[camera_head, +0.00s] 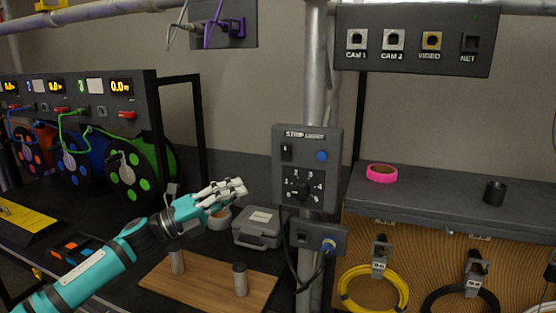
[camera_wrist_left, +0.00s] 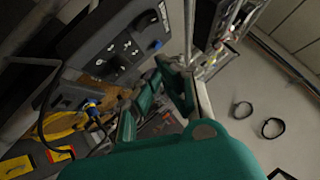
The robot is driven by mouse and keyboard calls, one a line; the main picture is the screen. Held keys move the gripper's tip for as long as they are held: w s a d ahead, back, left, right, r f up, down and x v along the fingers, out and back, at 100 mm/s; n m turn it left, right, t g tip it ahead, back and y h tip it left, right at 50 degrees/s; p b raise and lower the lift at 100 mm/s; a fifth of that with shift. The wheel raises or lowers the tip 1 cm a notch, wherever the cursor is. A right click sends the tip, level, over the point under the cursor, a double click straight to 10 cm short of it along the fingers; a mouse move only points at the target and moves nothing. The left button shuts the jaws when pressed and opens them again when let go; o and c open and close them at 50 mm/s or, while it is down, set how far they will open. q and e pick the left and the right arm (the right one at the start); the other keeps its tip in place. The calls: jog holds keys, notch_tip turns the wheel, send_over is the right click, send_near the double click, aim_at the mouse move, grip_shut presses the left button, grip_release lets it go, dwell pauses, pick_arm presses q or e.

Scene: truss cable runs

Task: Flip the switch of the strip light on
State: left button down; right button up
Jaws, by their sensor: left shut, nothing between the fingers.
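The grey strip light panel (camera_head: 331,190) is fixed to an upright pole. It carries a small black switch (camera_head: 286,152) at its upper left, a blue button (camera_head: 321,156) and a numbered dial (camera_head: 303,188). I cannot tell which way the switch is set. My left gripper (camera_head: 240,188) is shut and empty, left of the panel and lower than the switch, apart from it in the picture. In the left wrist view, my gripper's fingers (camera_wrist_left: 164,82) are in front, and a grey panel (camera_wrist_left: 85,42) is at upper left. My right gripper is not in view.
A grey box with a blue plug (camera_head: 327,245) is below the panel. A grey case (camera_head: 257,229) and a wooden board (camera_head: 205,287) lie below my left gripper. A shelf (camera_head: 440,205) with pink tape (camera_head: 381,173) is on the right. Cable reels (camera_head: 127,172) stand on the left.

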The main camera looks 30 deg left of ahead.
aim_at(279, 160)
pick_arm(q)
jog(key=shift+w+a+r+p+x, duration=0.15)
jog(key=shift+w+a+p+x, duration=0.2)
jog(key=shift+p+x, duration=1.15)
jog(key=shift+w+a+r+p+x, duration=0.15)
jog(key=shift+a+p+x, duration=0.3)
jog(key=shift+x, duration=2.05)
jog(key=shift+w+a+r+p+x, duration=0.2)
jog(key=shift+a+p+x, duration=0.5)
jog(key=shift+x, duration=1.35)
jog(key=shift+d, duration=0.3)
